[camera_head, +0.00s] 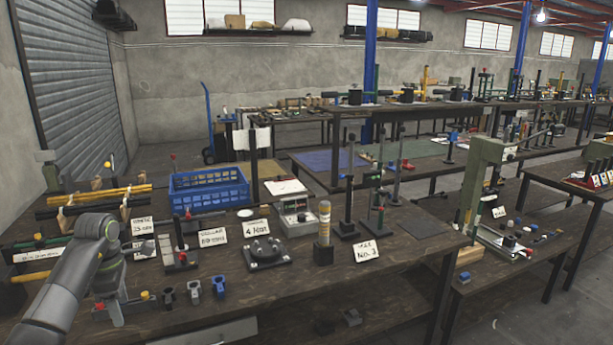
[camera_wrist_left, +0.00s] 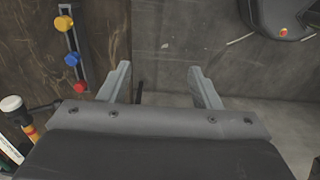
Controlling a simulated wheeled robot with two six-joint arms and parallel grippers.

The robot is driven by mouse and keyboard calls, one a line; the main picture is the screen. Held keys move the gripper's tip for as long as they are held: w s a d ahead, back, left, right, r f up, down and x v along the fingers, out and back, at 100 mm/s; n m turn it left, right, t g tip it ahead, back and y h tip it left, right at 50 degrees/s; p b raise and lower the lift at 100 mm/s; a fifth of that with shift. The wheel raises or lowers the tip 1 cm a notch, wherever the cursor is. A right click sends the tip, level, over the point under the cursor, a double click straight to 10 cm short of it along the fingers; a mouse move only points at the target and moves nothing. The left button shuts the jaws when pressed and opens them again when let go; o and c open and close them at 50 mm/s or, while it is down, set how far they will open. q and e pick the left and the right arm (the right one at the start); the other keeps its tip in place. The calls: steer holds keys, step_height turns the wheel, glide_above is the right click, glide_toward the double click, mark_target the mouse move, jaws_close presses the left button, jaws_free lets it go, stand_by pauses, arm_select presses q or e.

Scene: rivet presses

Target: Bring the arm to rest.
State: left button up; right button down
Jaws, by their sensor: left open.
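My left arm comes in from the left edge in the camera_head view, and its gripper (camera_head: 117,312) hangs down at the front left of the wooden workbench (camera_head: 330,275). In the left wrist view my left gripper (camera_wrist_left: 159,75) shows two parted grey fingers with nothing between them. Beyond the fingers that view shows dark wood at left and grey floor, apart from the fingers. My right gripper is in neither view.
Near the gripper stand small blue and grey clamp-like parts (camera_head: 194,291). In the wrist view, a strip with coloured knobs (camera_wrist_left: 71,58) lies left.

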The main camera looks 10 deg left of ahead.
arm_select(q)
steer(key=s+d+f+n+t+h, duration=0.1)
steer(key=d+f+n+t+h, duration=0.25)
steer(key=d+f+n, duration=0.4)
steer(key=d+f+n+t+h, duration=0.3)
steer(key=d+f+n+t, duration=0.15)
steer(key=f, duration=0.55)
steer(key=s+d+f+n+t+h, duration=0.1)
steer(key=d+f+n+t+h, duration=0.2)
steer(key=d+f+n, duration=0.45)
steer(key=s+a+f+n+g+y, duration=0.1)
steer(key=s+a+f+n+y, duration=0.35)
steer(key=s+f+n, duration=0.55)
steer(key=s+a+f+n+y, duration=0.3)
steer(key=s+f+n+y, duration=0.2)
steer(key=s+f+n, duration=0.55)
steer(key=s+d+f+n+g, duration=0.2)
steer(key=s+f+n+g, duration=0.1)
steer(key=s, duration=0.6)
steer(key=s+d+f+n+g, duration=0.2)
steer(key=s+f+n+g, duration=0.1)
steer(key=s, duration=0.6)
steer(key=s+d+f+n+g, duration=0.2)
steer(key=s+f, duration=0.3)
steer(key=s, duration=0.4)
steer(key=shift+f+n+g+y, duration=0.15)
steer(key=shift+n+g+y, duration=0.25)
